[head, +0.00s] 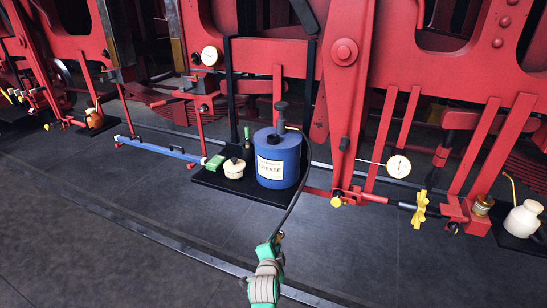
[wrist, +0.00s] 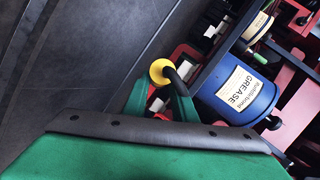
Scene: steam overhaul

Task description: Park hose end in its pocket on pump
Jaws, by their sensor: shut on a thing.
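The blue grease pump (head: 277,168), with a white label and dark top fittings, stands upright on a black tray (head: 212,177). It also shows tilted in the wrist view (wrist: 237,93). A dark hose (head: 305,165) runs from its top in a curve down to my green gripper (head: 274,240). In the wrist view my gripper (wrist: 160,97) is shut on the hose end (wrist: 160,72), which has a yellow ring and a dark stem. The hose end is apart from the pump, on the near side of it. A dark opening shows on the pump's top; I cannot tell whether it is the pocket.
A cream pot (head: 234,168) and a green block (head: 215,162) sit beside the pump. Behind stands red machinery with a dial gauge (head: 398,166) and a yellow fitting (head: 419,209). A cream can (head: 523,219) is at right.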

